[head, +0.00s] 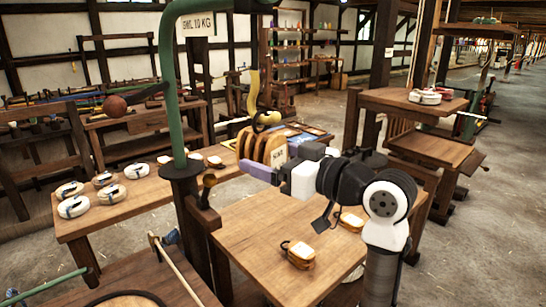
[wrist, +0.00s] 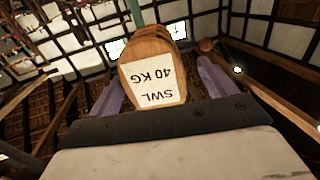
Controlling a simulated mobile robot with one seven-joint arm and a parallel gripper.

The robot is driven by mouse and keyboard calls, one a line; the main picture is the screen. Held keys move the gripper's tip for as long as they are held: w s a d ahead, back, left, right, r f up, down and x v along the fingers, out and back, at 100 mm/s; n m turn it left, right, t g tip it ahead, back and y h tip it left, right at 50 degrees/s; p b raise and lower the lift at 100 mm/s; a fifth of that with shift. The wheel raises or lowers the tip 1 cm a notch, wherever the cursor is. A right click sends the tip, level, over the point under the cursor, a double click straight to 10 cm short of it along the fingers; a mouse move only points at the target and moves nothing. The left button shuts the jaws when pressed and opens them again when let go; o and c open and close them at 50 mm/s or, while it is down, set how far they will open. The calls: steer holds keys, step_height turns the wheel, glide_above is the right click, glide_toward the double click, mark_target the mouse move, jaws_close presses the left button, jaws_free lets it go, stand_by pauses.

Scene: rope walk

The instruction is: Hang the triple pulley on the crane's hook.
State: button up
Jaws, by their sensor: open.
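The triple pulley (head: 257,146) is a wooden block with several cheeks and a white label, which reads SWL 40 KG in the wrist view (wrist: 152,78). It is upright in the air below the crane's yellow hook (head: 252,97). Its dark top ring (head: 267,118) is at the hook's lower bend; the exact contact is too small to tell. The green crane (head: 170,90) stands left of it. My gripper (wrist: 158,85) is open, with one purple finger on each side of the pulley and gaps visible. The far finger is mostly hidden in the head view.
Below my arm is a wooden table (head: 245,215) with small pulleys (head: 300,254). A sign (head: 196,24) beside the crane seems to read SWL 10 KG. A dark ball (head: 115,106) is left of the crane. Open floor lies at right.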

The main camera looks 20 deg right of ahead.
steer(key=b+v, duration=0.4)
steer(key=v, duration=1)
